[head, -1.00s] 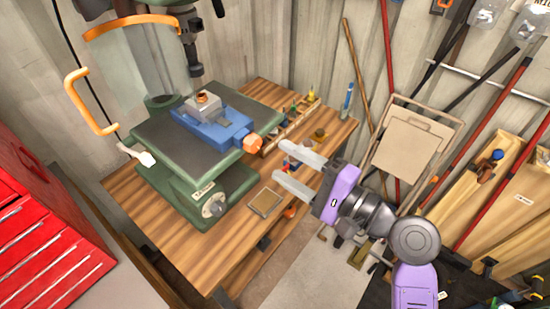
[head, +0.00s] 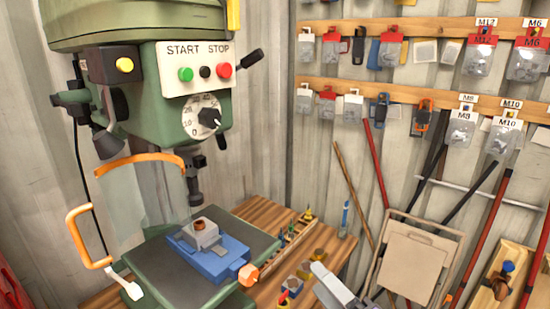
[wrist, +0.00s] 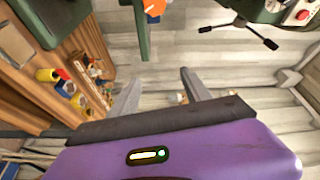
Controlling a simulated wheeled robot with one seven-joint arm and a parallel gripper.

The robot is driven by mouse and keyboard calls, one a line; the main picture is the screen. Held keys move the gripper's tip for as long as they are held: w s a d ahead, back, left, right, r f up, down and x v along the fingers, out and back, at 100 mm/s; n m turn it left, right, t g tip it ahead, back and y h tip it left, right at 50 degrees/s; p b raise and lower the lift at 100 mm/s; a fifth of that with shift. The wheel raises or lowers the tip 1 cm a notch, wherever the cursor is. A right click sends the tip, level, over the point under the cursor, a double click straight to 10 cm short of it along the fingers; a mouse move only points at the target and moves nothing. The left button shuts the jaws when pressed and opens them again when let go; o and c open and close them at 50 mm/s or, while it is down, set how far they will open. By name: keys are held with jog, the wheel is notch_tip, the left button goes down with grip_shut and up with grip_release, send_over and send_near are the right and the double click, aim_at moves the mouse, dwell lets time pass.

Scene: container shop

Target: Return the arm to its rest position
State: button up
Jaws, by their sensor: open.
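My gripper shows in the wrist view (wrist: 162,92) as two grey fingers spread wide apart on a purple body, with nothing between them. In the head view only a grey finger (head: 330,283) and a little of the hand show at the bottom edge, right of the workbench; the rest of the arm is out of frame. The gripper is clear of the drill press (head: 160,90) and of the blue vise (head: 212,257) on its table.
The wooden workbench (head: 262,213) holds small cups (head: 290,284) and a tool rack near the finger. A folded beige chair (head: 410,268) leans at the right. Long-handled tools (head: 483,240) and hanging packets (head: 468,60) line the wall. An orange-handled guard (head: 80,235) stands left of the press.

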jog(key=s+d+f+n+t+h+b, duration=0.1)
jog(key=s+d+f+n+h, duration=0.1)
jog(key=s+d+f+h, duration=0.4)
jog(key=s+d+f+n+t+h+b, duration=0.1)
jog(key=s+d+f+n+h, duration=0.2)
jog(key=s, duration=0.5)
jog(key=s+d+f+n+g+b, duration=0.1)
jog(key=s+f+n, duration=0.1)
jog(key=s, duration=0.9)
jog(key=s+f+n+g+b, duration=0.1)
jog(key=s+f+n+g, duration=0.1)
jog(key=s, duration=1)
jog(key=shift+s+d+f+n+b, duration=0.15)
jog(key=shift+d+f+n+b, duration=0.25)
jog(key=shift+f, duration=0.15)
